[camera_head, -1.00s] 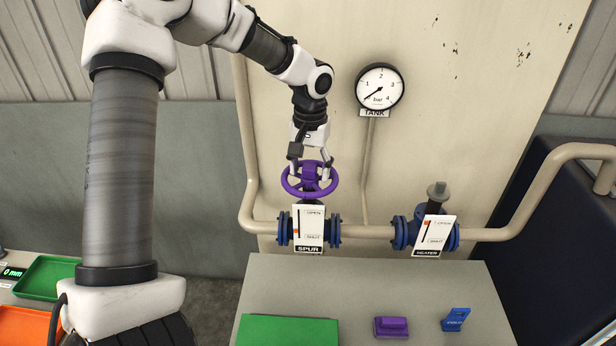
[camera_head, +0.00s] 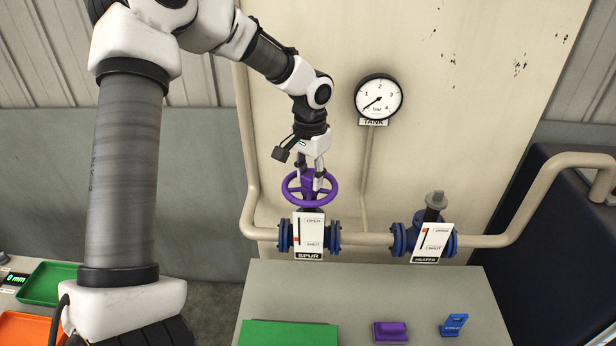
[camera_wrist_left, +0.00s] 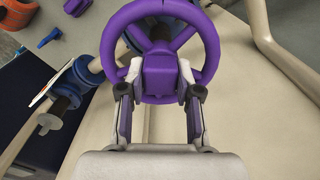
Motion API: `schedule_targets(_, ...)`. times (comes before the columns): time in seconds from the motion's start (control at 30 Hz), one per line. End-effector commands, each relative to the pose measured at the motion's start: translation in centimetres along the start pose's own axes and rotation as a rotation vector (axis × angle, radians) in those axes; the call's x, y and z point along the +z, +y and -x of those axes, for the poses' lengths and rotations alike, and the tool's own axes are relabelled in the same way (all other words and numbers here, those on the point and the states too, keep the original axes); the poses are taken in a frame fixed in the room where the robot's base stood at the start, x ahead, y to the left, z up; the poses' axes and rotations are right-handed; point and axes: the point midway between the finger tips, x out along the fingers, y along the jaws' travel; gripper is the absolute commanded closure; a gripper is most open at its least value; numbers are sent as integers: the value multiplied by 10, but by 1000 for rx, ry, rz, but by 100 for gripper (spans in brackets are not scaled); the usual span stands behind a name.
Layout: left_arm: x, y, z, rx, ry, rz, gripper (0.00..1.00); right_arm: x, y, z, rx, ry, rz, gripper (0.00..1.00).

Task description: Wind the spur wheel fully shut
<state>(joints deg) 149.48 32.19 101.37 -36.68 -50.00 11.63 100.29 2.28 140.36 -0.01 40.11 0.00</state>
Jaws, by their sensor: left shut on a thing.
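The purple spur wheel (camera_head: 292,188) sits on top of the spur valve, above a white plate (camera_head: 309,236) marked OPEN, SHUT and SPUR. An orange mark shows at the plate's left side, around mid-height. My left gripper (camera_head: 310,180) comes down from above and is shut on the wheel's purple hub. In the left wrist view the wheel rim (camera_wrist_left: 211,45) circles the hub, and the two fingers (camera_wrist_left: 160,80) press on the hub's sides. My right gripper does not show.
The heater valve (camera_head: 432,240) stands to the right on the same pipe. A tank gauge (camera_head: 379,99) hangs above. The bench (camera_head: 380,290) in front holds a green mat (camera_head: 288,333), a purple block (camera_head: 390,331) and a blue tag (camera_head: 454,325). Green and orange trays (camera_head: 45,283) lie at far left.

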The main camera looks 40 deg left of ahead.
Motion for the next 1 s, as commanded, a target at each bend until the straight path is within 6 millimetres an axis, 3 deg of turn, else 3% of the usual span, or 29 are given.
schedule_targets(0.5, 4, 1, -8, 10, -12, -1126, 97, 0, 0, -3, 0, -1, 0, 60)
schedule_targets(0.6, 4, 1, -8, 11, -12, -1206, 97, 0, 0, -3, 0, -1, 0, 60)
schedule_targets(0.87, 4, 1, -8, 11, -12, -1226, 97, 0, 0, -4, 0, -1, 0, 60)
schedule_targets(1.0, 4, 1, -8, 13, -11, -1444, 97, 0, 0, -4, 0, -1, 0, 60)
